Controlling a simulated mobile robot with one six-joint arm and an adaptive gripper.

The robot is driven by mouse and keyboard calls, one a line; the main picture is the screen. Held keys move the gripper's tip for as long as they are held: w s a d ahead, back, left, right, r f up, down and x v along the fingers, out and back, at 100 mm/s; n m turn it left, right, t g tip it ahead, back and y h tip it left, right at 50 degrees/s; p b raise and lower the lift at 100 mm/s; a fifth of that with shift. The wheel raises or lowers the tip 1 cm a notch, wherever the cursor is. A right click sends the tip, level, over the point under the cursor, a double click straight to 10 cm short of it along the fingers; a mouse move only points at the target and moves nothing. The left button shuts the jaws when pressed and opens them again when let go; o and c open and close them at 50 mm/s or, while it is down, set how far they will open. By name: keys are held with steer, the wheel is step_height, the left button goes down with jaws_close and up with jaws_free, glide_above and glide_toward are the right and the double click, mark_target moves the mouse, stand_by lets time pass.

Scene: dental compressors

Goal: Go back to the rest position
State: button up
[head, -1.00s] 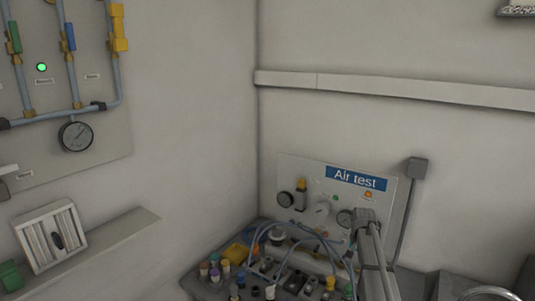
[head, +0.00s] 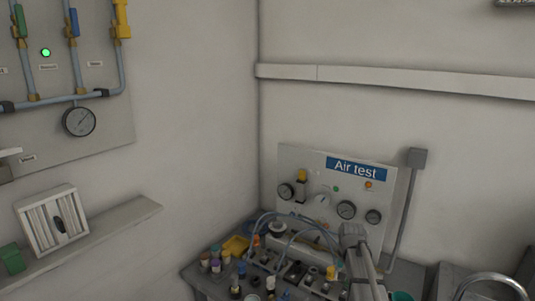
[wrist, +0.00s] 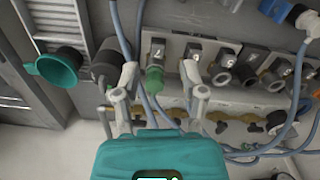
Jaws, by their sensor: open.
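My gripper (wrist: 165,88) shows in the wrist view with its two pale fingers spread apart. Nothing is held between them. Behind the fingertips is a row of numbered ports on a grey strip (wrist: 265,68), one with a green fitting (wrist: 156,72). I cannot tell how far the fingertips are from it. In the head view my grey arm stands at the lower right, in front of the Air test panel (head: 325,212); the fingers cannot be made out there.
A bench (head: 200,275) with several coloured caps and blue hoses lies below the panel. The wrist view shows a teal cup-shaped part (wrist: 60,68) at left and loose hoses around the fingers. A ledge with a white louvred box (head: 52,222) and a gauge board (head: 110,130) are at left.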

steer(key=s+a+f+n+b, duration=0.2)
steer(key=s+a+f+b, duration=0.1)
steer(key=s, duration=0.6)
steer(key=s+a+f+n+b, duration=0.2)
steer(key=s+a+f, duration=0.1)
steer(key=s+a, duration=0.3)
steer(key=s, duration=0.2)
steer(key=shift+s+a+f+n+b, duration=0.2)
steer(key=shift+s+f+n+b, duration=0.1)
steer(key=shift+s+b, duration=0.1)
